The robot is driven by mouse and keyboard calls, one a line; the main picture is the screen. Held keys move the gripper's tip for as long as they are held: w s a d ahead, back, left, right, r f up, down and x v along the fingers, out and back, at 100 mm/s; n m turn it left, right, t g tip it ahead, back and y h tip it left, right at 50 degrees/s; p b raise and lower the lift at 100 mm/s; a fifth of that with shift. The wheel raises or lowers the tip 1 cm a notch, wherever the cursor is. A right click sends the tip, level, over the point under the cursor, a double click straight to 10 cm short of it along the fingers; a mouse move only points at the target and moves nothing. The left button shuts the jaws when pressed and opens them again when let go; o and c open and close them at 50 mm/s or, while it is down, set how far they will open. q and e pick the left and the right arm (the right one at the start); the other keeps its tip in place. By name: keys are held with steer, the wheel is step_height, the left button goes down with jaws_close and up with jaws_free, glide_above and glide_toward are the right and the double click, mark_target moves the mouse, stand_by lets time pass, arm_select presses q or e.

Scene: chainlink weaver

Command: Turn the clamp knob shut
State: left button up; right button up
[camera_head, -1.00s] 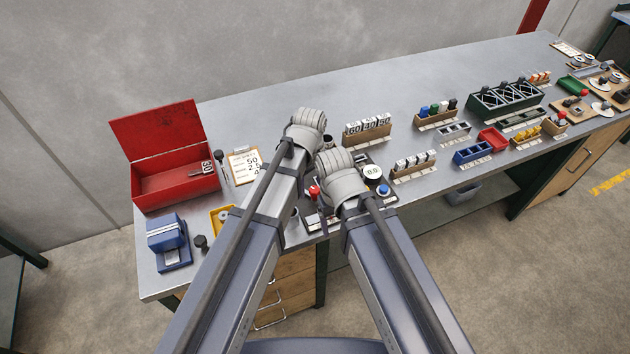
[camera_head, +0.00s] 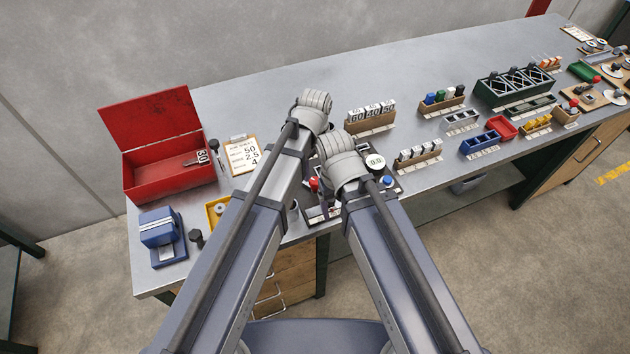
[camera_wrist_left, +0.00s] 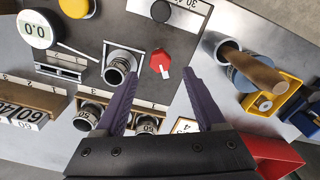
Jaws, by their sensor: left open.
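The clamp knob, red and many-sided with a white pointer (camera_wrist_left: 161,63), sits on a grey plate in the left wrist view. Beside it is a metal clamp with a round ring (camera_wrist_left: 120,64). My left gripper (camera_wrist_left: 162,77) is open, its two purple fingers apart and empty, with the knob showing between and beyond the tips. In the head view, a small red part (camera_head: 313,184) shows between my arms; the left gripper's fingers are hidden there behind my wrist.
A dial reading 0.0 (camera_wrist_left: 38,30) and a yellow button (camera_wrist_left: 77,8) are on the same plate. Dark cylinders (camera_wrist_left: 90,115) stand near the left finger. An open red toolbox (camera_head: 170,170) stands at bench left.

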mark_target(315, 180)
arm_select(q)
step_height(315, 180, down, 6)
steer(key=b, duration=0.4)
steer(key=shift+r+b, duration=0.15)
steer(key=shift+b, duration=0.25)
jaws_close()
